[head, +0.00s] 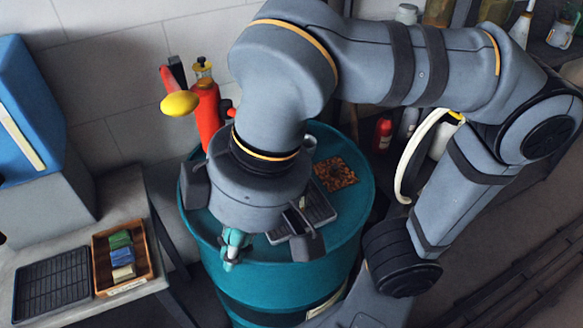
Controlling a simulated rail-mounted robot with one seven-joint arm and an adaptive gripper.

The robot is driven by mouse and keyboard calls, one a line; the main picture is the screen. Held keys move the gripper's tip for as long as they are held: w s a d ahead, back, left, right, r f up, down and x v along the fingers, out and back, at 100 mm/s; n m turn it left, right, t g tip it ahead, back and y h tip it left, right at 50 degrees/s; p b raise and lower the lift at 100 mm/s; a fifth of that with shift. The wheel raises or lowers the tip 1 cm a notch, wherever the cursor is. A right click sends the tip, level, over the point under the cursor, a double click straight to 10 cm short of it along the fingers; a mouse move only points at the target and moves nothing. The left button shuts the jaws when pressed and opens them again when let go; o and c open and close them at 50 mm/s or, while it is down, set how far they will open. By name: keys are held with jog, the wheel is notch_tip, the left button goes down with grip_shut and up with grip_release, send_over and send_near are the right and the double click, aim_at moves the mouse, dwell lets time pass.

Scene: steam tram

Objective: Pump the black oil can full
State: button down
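A teal drum (270,270) stands in the middle of the head view. A red hand pump (206,115) with a yellow knob (180,104) rises at its back left. My gripper (250,212) is over the drum top, pointing down, with its two dark fingers spread wide apart to either side. It looks open; what lies directly beneath it is hidden. A teal fitting (235,243) shows just in front of my gripper. I cannot make out the black oil can; it may be hidden behind my gripper or arm.
A dark tray (318,207) and a rusty-brown patch (334,174) lie on the drum top. At left, a bench holds a black ribbed tray (52,283) and a wooden box (103,276) of coloured items. Bottles, including a red one (382,134), stand at the back right.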

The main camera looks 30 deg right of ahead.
notch_tip(320, 180, up, 17)
jog(key=p, duration=1.4)
jog(key=shift+f, duration=0.15)
jog(key=shift+f, duration=0.15)
notch_tip(320, 180, down, 18)
jog(key=b, duration=1.8)
jog(key=shift+f, duration=0.2)
dwell(1.0)
jog(key=shift+f+b, duration=0.95)
jog(key=shift+f, duration=0.05)
dwell(0.8)
